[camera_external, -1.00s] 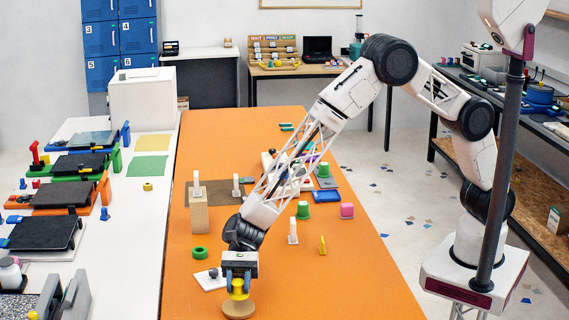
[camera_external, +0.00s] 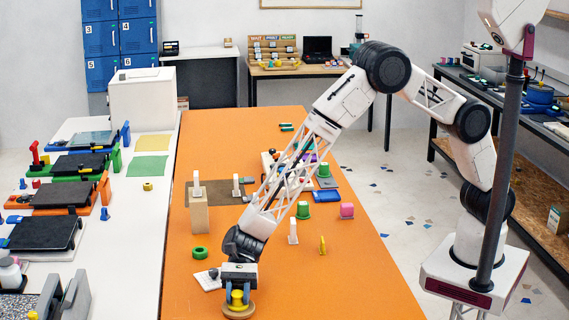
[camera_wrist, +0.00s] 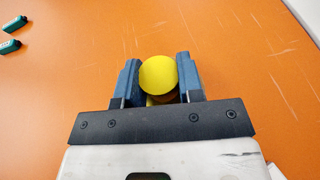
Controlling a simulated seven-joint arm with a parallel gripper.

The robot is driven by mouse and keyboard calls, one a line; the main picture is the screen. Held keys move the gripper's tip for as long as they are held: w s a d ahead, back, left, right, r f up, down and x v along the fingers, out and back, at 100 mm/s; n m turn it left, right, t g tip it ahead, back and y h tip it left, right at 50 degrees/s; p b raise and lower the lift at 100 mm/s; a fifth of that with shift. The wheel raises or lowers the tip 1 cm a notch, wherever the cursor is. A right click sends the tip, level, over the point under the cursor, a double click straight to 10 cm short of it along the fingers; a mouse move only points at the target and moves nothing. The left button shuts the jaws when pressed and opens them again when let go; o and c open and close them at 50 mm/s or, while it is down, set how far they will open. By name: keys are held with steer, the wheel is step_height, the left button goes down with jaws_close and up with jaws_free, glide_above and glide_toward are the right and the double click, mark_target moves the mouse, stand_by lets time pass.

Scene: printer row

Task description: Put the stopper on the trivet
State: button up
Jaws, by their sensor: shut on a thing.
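The yellow stopper (camera_external: 237,298) is between the fingers of my gripper (camera_external: 238,294), which is shut on it. Its round yellow top also shows in the wrist view (camera_wrist: 158,74), between the two blue-grey fingers. The round tan trivet (camera_external: 238,313) lies on the orange table at the near end, directly under the stopper. The stopper's lower end is at or very close to the trivet's top; I cannot tell for sure whether they touch. The fingers hide part of the stopper's sides.
A white plate with a dark knob (camera_external: 213,273) lies just behind and left of the gripper. A green ring (camera_external: 200,253), a tan block (camera_external: 199,214), a white peg (camera_external: 293,232) and a yellow piece (camera_external: 322,245) stand farther back. The table right of the trivet is clear.

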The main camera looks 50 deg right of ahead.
steer(key=shift+f, duration=0.1)
steer(key=o, duration=0.9)
steer(key=v, duration=1.2)
stand_by(0.8)
